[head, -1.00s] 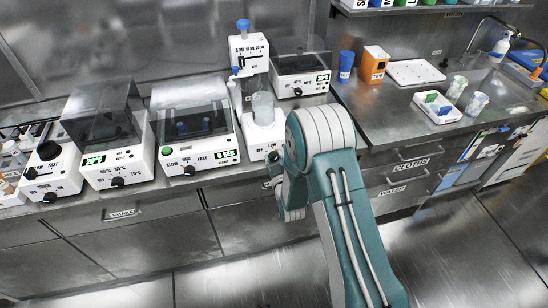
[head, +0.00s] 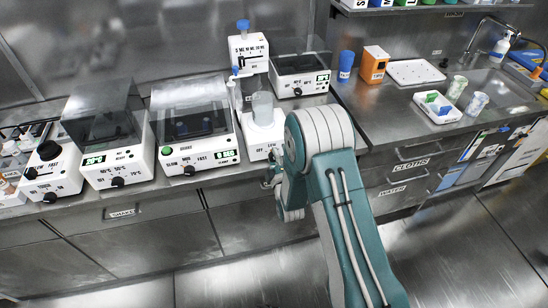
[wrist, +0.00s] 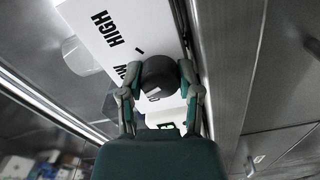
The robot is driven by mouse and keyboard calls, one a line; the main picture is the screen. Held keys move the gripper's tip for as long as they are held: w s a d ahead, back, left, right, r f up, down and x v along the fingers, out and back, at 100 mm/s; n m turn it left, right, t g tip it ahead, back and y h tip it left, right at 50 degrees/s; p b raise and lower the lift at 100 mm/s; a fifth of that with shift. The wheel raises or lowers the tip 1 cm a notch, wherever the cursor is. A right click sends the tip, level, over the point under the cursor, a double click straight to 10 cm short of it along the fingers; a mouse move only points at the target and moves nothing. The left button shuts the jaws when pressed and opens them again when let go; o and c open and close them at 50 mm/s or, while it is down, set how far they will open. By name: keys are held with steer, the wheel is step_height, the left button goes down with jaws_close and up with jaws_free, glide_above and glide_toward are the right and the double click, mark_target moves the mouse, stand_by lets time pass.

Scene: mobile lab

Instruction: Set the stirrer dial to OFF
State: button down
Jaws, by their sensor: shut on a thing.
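The stirrer (head: 262,137) is a white unit with a clear beaker (head: 262,108) on top, on the counter behind my arm. In the wrist view its white front panel (wrist: 95,22) fills the upper left, with HIGH and part of LOW readable. The black dial (wrist: 158,74) sits between my fingertips. My gripper (wrist: 160,72) is shut on the dial, one finger on each side. In the head view my gripper (head: 269,178) is partly hidden by my arm, and the dial is hidden.
A shaker (head: 195,140) and a heating unit (head: 108,155) with lids stand left of the stirrer. A white tray (head: 437,112) lies at right. The floor in front is clear.

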steer(key=n, duration=0.4)
steer(key=shift+a+f+n, duration=0.1)
steer(key=shift+a+n, duration=0.1)
steer(key=shift+n, duration=0.1)
steer(key=shift+s+f+n, duration=0.1)
steer(key=shift+f+n, duration=0.05)
steer(key=shift+n, duration=1.75)
steer(key=shift+f, duration=0.1)
steer(key=shift+c, duration=1.5)
jaws_free()
steer(key=shift+s, duration=0.1)
